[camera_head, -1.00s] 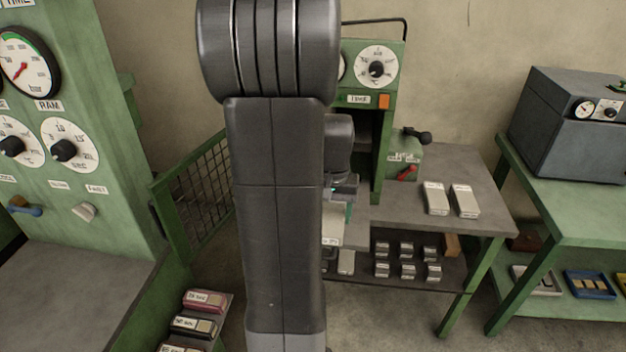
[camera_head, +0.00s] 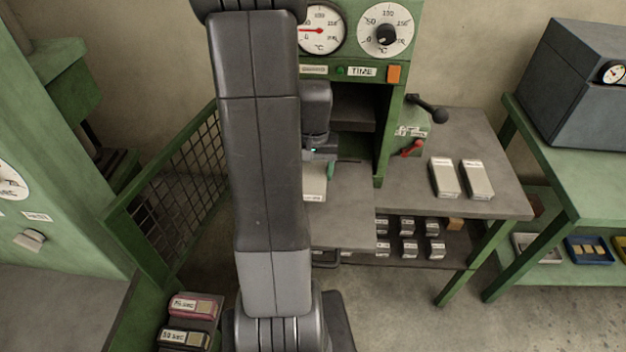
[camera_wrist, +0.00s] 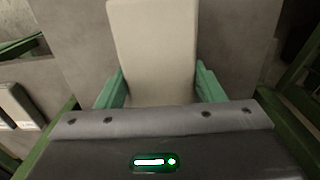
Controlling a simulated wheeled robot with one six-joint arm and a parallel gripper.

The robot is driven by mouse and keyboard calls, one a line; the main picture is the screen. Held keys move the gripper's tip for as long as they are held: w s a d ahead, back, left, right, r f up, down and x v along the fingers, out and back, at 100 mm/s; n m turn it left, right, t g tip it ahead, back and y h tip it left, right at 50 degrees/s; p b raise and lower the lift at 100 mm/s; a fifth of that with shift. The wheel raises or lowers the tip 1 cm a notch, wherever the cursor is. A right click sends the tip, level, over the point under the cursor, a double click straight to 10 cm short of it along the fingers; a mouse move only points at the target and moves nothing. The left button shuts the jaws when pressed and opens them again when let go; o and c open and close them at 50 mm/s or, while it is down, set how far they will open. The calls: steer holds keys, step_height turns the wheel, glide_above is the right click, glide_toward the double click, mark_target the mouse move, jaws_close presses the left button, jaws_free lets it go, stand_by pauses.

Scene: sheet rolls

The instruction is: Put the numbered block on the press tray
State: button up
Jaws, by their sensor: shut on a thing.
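My gripper (camera_wrist: 160,86) is shut on a pale block (camera_wrist: 152,40), with a green finger on each side of it in the wrist view. No number shows on the block's visible face. In the head view, part of the block (camera_head: 314,183) shows beside my arm, under my gripper (camera_head: 329,172). It is in front of the green press (camera_head: 395,95), over or near a flat grey plate (camera_head: 350,215), possibly the press tray. I cannot tell whether the block touches the plate. My arm hides much of this area.
Two pale blocks (camera_head: 445,178) (camera_head: 477,180) lie on the grey bench (camera_head: 500,200) at right. Several small labelled blocks (camera_head: 408,238) sit on the shelf below. A lever with a black knob (camera_head: 433,112) juts from the press. A mesh gate (camera_head: 180,180) stands open at left.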

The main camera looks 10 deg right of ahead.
mark_target(314, 170)
steer(key=shift+f, duration=2.1)
steer(key=shift+f, duration=0.1)
steer(key=shift+f, duration=0.15)
steer(key=o, duration=1.2)
steer(key=shift+o, duration=0.2)
step_height(314, 170, up, 12)
steer(key=shift+r, duration=0.25)
